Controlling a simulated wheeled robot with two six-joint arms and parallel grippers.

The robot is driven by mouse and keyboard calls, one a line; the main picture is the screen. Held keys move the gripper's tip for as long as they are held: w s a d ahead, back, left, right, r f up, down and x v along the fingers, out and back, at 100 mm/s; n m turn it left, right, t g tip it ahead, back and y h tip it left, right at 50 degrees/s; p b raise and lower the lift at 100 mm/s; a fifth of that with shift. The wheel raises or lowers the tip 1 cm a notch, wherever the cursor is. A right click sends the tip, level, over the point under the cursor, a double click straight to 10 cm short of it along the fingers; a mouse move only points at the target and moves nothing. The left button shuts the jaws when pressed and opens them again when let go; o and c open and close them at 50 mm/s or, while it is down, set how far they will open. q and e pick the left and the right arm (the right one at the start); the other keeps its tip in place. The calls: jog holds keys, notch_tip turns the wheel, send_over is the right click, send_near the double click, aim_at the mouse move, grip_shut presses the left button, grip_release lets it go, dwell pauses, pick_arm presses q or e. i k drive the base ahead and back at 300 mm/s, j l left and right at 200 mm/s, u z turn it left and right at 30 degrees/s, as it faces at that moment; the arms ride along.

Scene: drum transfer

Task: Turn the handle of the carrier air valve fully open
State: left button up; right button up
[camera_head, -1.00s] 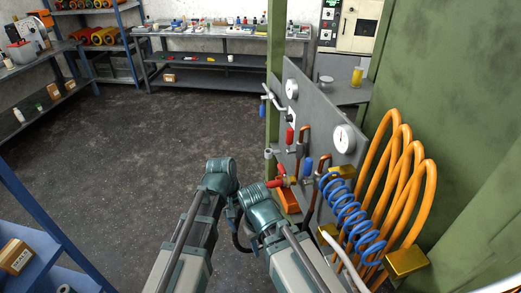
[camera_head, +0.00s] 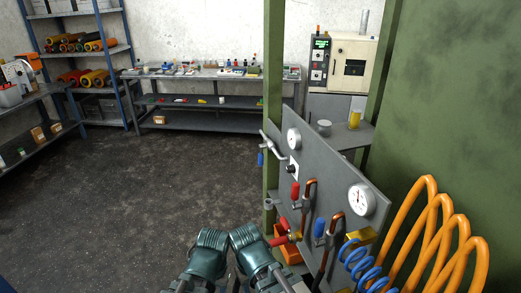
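A grey valve panel (camera_head: 335,180) stands to the right of centre, seen at an angle. An upright red handle (camera_head: 295,190) and a blue handle (camera_head: 319,227) sit beside copper pipes on its face. A red valve handle (camera_head: 279,240) with brass fittings sits lower down. A small blue handle (camera_head: 261,159) hangs at the panel's far edge. I cannot tell which one is the carrier air valve or how far it is turned. My teal arm joints show at the bottom centre, apart from the panel.
Two round gauges, one far (camera_head: 293,139) and one near (camera_head: 361,199), are on the panel. Orange coiled hoses (camera_head: 428,235) and a blue coil (camera_head: 357,258) crowd the lower right. A green post (camera_head: 273,75) stands by the panel. The floor (camera_head: 120,200) at left is clear.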

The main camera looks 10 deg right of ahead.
aim_at(260, 155)
jog(key=i+j, duration=0.25)
jog(key=i, duration=0.2)
jog(key=i+j, duration=0.25)
jog(key=i, duration=0.2)
jog(key=i+j, duration=0.25)
jog(key=i, duration=0.2)
jog(key=i+j, duration=0.25)
jog(key=i, duration=0.2)
jog(key=z, duration=0.05)
